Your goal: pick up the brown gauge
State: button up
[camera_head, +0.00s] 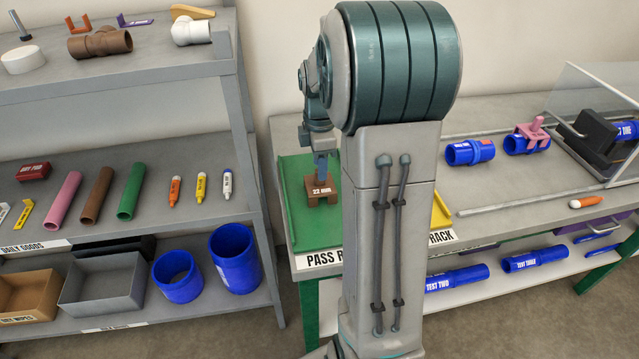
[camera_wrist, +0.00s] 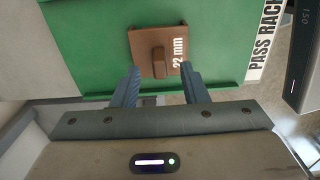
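The brown gauge (camera_head: 321,196), marked 22 mm, sits on the green pass rack (camera_head: 297,212) on the table. In the wrist view the brown gauge (camera_wrist: 146,43) shows as a square plate with a raised grip in its middle. My gripper (camera_wrist: 160,68) is open, with its fingertips apart at the gauge's near edge and the raised grip lined up between them. In the head view my gripper (camera_head: 321,168) points down at the gauge's top. Whether the fingers touch it cannot be told. My arm hides the right part of the rack in the head view.
A pink clamp (camera_head: 531,132) on a blue pipe, a clear guard (camera_head: 600,85) and an orange marker (camera_head: 585,202) are on the table's right side. A grey shelf unit (camera_head: 243,120) with tubes, markers and bins stands at left. A yellow piece (camera_head: 441,212) shows beside my arm.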

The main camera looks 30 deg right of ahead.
aim_at(320, 183)
jog(key=shift+f, duration=1.35)
grip_shut()
